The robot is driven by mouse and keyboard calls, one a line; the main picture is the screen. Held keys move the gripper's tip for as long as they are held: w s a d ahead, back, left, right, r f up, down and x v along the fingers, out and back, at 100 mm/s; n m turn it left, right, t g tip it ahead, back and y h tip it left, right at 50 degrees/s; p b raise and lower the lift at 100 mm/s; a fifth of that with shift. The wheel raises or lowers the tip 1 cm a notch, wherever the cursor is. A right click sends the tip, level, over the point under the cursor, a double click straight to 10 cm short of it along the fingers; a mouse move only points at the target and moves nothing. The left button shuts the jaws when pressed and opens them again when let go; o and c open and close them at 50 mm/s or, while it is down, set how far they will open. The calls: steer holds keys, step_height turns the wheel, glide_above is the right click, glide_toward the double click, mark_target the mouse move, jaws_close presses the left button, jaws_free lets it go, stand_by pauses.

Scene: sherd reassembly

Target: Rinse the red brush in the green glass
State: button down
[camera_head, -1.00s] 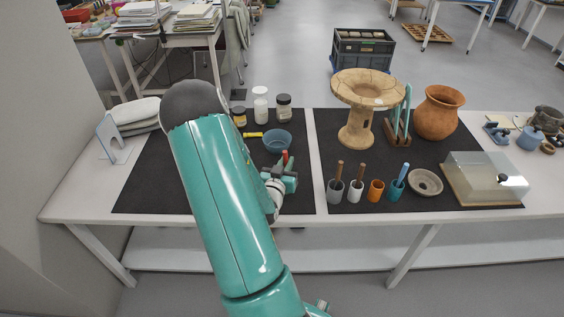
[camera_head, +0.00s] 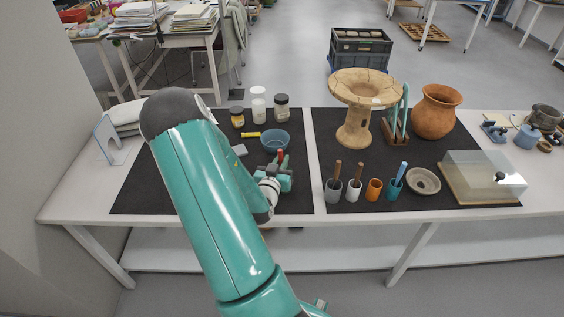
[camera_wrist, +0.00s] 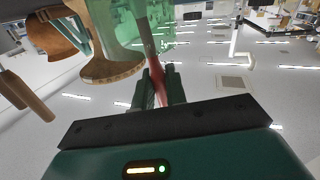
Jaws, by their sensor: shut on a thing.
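My gripper (camera_wrist: 158,88) is shut on the red brush (camera_wrist: 158,78), gripping its red part between the two fingers. In the head view, my gripper (camera_head: 281,168) is over the left black mat, in front of the blue bowl, with a bit of red (camera_head: 281,155) showing above it. In the wrist view, the brush's dark shaft runs up from the fingers and overlaps the clear green glass (camera_wrist: 179,22). I cannot tell whether its end is inside the glass or only in line with it. I cannot make out the glass in the head view.
The blue bowl (camera_head: 275,138), a yellow item (camera_head: 250,134) and several jars (camera_head: 281,107) stand behind my gripper. On the right mat are several cups with tools (camera_head: 354,190), a clay stand (camera_head: 355,130), an orange pot (camera_head: 436,112) and a clear-lidded box (camera_head: 485,178).

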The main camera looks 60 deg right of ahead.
mark_target(279, 150)
steer(key=shift+w+r, duration=0.2)
steer(key=shift+r, duration=1.55)
steer(key=shift+w+r, duration=0.2)
steer(key=shift+r, duration=2.4)
steer(key=shift+r, duration=1.5)
